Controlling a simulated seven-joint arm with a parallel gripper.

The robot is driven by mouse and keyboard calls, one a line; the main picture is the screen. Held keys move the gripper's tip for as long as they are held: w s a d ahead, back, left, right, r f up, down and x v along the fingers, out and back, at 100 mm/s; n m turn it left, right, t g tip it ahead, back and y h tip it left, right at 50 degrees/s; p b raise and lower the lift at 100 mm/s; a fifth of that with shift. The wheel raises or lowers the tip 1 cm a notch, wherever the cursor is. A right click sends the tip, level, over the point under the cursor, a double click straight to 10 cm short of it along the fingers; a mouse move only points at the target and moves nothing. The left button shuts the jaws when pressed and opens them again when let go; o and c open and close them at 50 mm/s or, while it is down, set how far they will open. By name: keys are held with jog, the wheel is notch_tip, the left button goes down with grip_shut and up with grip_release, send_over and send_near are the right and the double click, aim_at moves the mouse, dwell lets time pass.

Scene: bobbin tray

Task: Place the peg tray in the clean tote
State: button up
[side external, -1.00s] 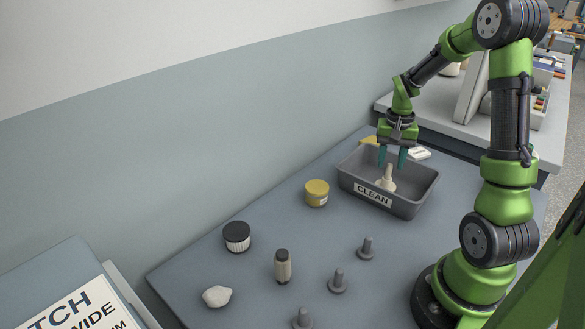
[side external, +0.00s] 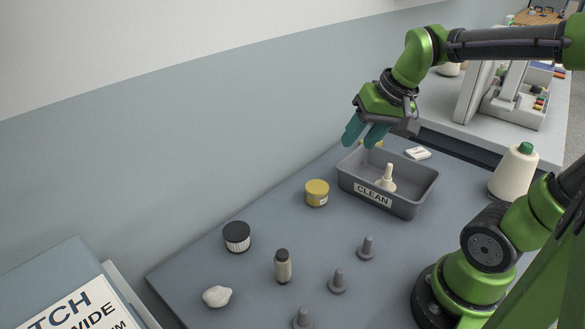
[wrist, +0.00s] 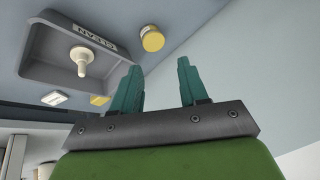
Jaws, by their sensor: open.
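The clean tote (side external: 412,206) is a grey open bin with a "CLEAN" label on its front wall. A cream peg tray (side external: 388,181), a round base with one upright peg, stands inside it on the tote floor. In the wrist view the tote (wrist: 45,72) and the peg tray (wrist: 82,60) show at the upper left. My gripper (side external: 362,136) is open and empty, above and behind the tote's left back corner, apart from the peg tray. Its two teal fingers (wrist: 157,85) have nothing between them in the wrist view.
A yellow jar (side external: 317,193) stands left of the tote. A black-lidded jar (side external: 237,237), a small bottle (side external: 283,267), a white lump (side external: 217,296) and several grey pegs (side external: 338,281) stand nearer. A large cream cone (side external: 513,172) stands right of the tote.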

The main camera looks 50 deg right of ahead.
jog(key=s+a+n+t+y, duration=0.1)
jog(key=s+a+n+t, duration=0.1)
jog(key=s+a, duration=0.2)
jog(key=a, duration=0.3)
jog(key=shift+s+a+r+n+y, duration=0.15)
jog(key=shift+a+r+n+y, duration=0.1)
jog(key=shift+r+n+y, duration=0.05)
